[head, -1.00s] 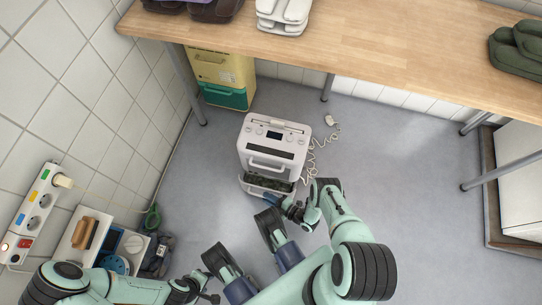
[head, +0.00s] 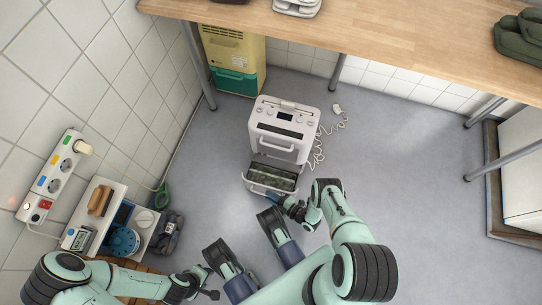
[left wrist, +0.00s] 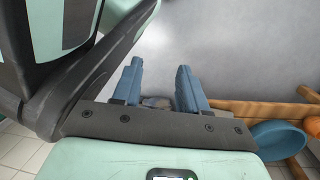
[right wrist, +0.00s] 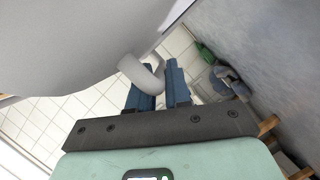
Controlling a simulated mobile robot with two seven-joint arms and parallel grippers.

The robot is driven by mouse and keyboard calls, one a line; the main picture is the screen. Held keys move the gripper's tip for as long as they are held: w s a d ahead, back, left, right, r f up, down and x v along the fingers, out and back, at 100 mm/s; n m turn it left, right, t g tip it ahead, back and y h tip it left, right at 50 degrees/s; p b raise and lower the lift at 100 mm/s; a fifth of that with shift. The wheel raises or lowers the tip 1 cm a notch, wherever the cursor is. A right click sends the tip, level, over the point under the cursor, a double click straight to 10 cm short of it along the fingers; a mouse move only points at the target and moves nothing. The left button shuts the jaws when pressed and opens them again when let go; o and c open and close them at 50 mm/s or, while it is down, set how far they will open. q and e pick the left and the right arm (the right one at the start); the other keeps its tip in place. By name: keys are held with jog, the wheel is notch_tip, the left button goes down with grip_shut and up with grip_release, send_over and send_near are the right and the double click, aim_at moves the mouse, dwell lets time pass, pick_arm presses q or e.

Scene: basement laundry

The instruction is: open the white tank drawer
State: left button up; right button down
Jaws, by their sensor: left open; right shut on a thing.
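The white appliance (head: 284,128) stands on the floor. Its white tank drawer (head: 270,188) is pulled out at the bottom front, with a dark open inside. My right gripper (head: 276,200) is at the drawer's front. In the right wrist view, my right gripper (right wrist: 160,84) is shut on the curved white drawer handle (right wrist: 138,72). My left gripper is low at the left in the head view, away from the appliance. In the left wrist view, my left gripper (left wrist: 160,82) is open and empty.
A wooden table (head: 380,45) stands over the back. A yellow and green unit (head: 235,60) is behind the appliance. A coiled cord (head: 322,145) lies to its right. Floor at right is clear.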

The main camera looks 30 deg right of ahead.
jog(key=c, duration=1.4)
grip_release()
jog(key=shift+d, duration=0.1)
pick_arm(q)
jog(key=w+r+t+p, duration=0.2)
jog(key=w+r+p, duration=0.1)
jog(key=w+r, duration=0.2)
jog(key=shift+w+d+r+m+t, duration=0.15)
jog(key=shift+w+d+m+t, duration=0.25)
jog(key=shift+w, duration=0.5)
pick_arm(e)
jog(key=v, duration=1.3)
jog(key=shift+s, duration=0.15)
pick_arm(q)
jog(key=shift+s+d, duration=0.1)
jog(key=shift+s, duration=0.05)
pick_arm(e)
jog(key=shift+s, duration=0.1)
